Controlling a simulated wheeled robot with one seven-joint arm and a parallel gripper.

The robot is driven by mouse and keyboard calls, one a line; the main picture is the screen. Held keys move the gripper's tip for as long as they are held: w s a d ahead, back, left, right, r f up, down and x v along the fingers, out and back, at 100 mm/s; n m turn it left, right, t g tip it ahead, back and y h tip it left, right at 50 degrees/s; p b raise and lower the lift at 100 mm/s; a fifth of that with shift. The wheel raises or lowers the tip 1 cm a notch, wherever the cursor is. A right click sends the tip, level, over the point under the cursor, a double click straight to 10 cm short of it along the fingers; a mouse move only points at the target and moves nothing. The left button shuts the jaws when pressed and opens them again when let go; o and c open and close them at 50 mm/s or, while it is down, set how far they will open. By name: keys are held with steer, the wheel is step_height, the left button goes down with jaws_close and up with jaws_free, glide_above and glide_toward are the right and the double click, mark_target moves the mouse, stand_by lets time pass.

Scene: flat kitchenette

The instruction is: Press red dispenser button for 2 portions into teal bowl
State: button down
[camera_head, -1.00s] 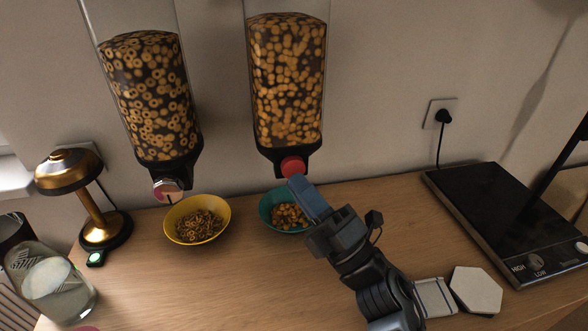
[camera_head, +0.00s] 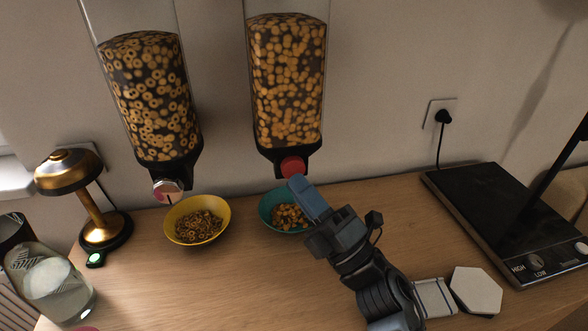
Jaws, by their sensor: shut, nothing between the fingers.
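The red dispenser button (camera_head: 292,166) is on the front of the right-hand cereal dispenser (camera_head: 288,85), which is mounted on the wall. The teal bowl (camera_head: 265,213) stands on the counter below it, with some cereal pieces (camera_head: 290,217) inside. My gripper (camera_head: 296,182) is shut and empty. Its tip is just below the red button in the picture and covers part of the bowl's right side. I cannot tell whether the tip touches the button.
A left dispenser (camera_head: 150,95) with a silver-pink button hangs above a yellow bowl (camera_head: 225,222) of cereal rings. A brass lamp (camera_head: 95,215) and a glass jar (camera_head: 50,285) stand left. A black hob (camera_head: 490,215) and pale coasters (camera_head: 476,290) are right.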

steer(key=shift+w, duration=0.15)
stand_by(0.5)
steer(key=shift+w+a+b, duration=0.1)
steer(key=shift+w+b, duration=0.2)
steer(key=shift+w+a+b, duration=0.15)
steer(key=shift+w+b, duration=0.2)
steer(key=shift+w, duration=0.25)
stand_by(1.0)
steer(key=shift+s, duration=0.1)
steer(key=shift+s+d+p, duration=0.3)
steer(key=shift+s+p, duration=0.05)
steer(key=shift+s, duration=0.6)
steer(key=s, duration=0.2)
steer(key=s+d+p, duration=0.1)
steer(key=s, duration=0.1)
steer(key=shift+s+d, duration=0.2)
steer(key=shift+s, duration=0.2)
stand_by(0.6)
